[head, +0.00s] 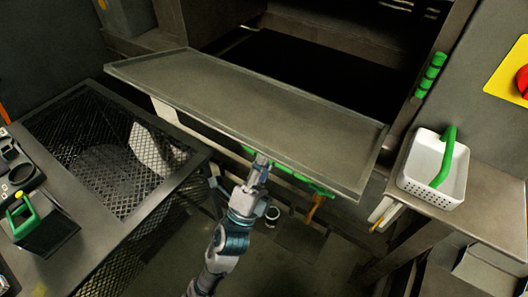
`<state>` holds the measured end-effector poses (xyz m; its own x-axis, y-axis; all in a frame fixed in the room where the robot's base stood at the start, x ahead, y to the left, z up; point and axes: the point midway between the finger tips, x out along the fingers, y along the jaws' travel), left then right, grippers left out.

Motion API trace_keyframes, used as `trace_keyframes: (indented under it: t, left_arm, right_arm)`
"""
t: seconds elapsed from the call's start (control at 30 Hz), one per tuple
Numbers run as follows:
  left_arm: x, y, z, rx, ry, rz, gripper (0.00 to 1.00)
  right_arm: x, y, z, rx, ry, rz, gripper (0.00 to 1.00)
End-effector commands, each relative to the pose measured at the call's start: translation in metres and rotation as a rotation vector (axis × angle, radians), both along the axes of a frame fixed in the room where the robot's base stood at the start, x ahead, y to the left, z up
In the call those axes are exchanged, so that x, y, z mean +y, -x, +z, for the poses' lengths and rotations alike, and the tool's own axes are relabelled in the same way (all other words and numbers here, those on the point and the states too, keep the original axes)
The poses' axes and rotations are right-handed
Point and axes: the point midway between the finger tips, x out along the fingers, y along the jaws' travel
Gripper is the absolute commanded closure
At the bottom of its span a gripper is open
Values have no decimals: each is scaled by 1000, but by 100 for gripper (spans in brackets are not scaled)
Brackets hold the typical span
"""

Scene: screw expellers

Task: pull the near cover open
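The near cover (250,110) is a wide grey metal panel. It sticks out toward me, tilted, in front of a dark opening (310,65). A green handle bar (300,177) runs under its near edge. My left gripper (260,163) is at the left part of this bar, just under the cover's edge. Green shows on both sides of the gripper, and it seems to touch the bar. Its fingertips are small and partly hidden, so I cannot tell whether they are closed around it. My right gripper is not in view.
A white perforated basket (418,178) with a green handle stands on a ledge at right. A mesh-walled bin (75,125) is at left, beside a dark box (45,235) with a green handle. A yellow panel with a red knob (522,82) is at far right.

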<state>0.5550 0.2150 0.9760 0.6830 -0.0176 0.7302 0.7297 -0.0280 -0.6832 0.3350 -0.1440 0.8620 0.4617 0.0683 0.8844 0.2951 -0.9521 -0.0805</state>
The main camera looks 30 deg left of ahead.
Motion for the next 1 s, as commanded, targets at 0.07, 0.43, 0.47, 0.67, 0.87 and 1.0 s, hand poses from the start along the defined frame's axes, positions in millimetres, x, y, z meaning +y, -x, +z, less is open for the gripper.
trace_keyframes:
  t: [0.07,0.43,0.47,0.67,0.87,1.0]
  left_arm:
    - [-5,0,-1,-1,-5,-13,100]
    - [1,1,0,-3,2,-8,59]
    - [2,1,0,-3,2,-8,59]
    - [3,6,-7,-1,7,-6,59]
    - [2,31,-36,5,10,-6,59]
    - [0,53,-58,3,7,-7,59]
  right_arm:
    - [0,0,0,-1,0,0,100]
    - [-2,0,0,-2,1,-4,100]
    - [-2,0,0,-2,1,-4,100]
    - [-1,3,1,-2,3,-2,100]
    - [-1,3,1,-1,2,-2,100]
    - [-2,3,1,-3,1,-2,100]
